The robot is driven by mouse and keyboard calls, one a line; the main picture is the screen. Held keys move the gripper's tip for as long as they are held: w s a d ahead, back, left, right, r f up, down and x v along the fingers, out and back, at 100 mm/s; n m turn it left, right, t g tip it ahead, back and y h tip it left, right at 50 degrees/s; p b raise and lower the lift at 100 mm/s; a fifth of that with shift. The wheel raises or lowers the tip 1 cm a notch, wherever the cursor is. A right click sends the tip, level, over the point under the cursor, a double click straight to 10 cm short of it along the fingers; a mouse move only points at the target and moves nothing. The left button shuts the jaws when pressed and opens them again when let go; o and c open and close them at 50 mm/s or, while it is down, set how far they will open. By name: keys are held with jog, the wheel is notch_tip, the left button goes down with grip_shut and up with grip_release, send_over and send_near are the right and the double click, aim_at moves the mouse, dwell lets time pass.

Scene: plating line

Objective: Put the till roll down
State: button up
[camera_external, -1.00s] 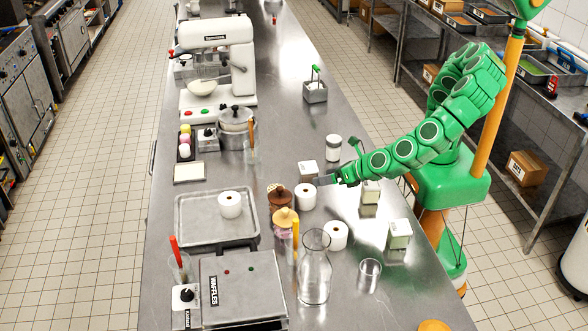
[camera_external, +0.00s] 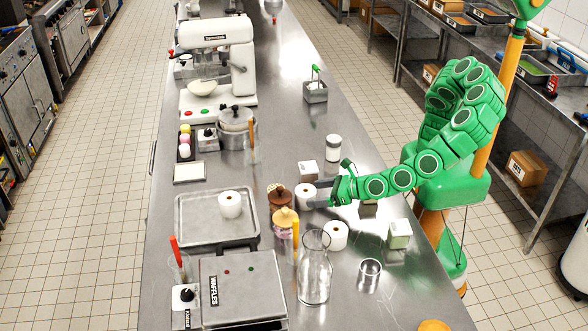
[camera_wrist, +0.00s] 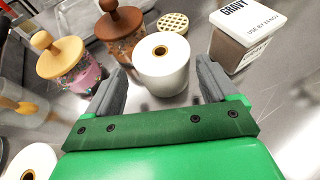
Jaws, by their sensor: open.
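A white till roll (camera_external: 305,196) stands upright on the steel counter beside the lidded jars. My gripper (camera_external: 314,194) is open at its right side, low over the counter. In the wrist view the same till roll (camera_wrist: 163,72) stands just ahead, in line with the gap between the two open fingers (camera_wrist: 160,86). I cannot tell whether a finger touches it. A second till roll (camera_external: 230,205) stands on the metal tray (camera_external: 184,238). A third till roll (camera_external: 335,236) stands nearer the camera and shows partly at the wrist view's lower left (camera_wrist: 32,164).
A brown-lidded jar (camera_wrist: 120,30) and a pale-lidded jar (camera_wrist: 62,62) stand close left of the roll in the wrist view. A gravy tub (camera_wrist: 240,38) stands to its right. A glass carafe (camera_external: 314,275) and a tumbler (camera_external: 369,274) stand nearer the external camera.

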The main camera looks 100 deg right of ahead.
aim_at(306, 194)
jog(key=shift+x, duration=2.25)
jog(key=shift+d+r, duration=0.1)
jog(key=shift+d, duration=0.05)
jog(key=shift+c, duration=0.4)
jog(key=c, duration=0.8)
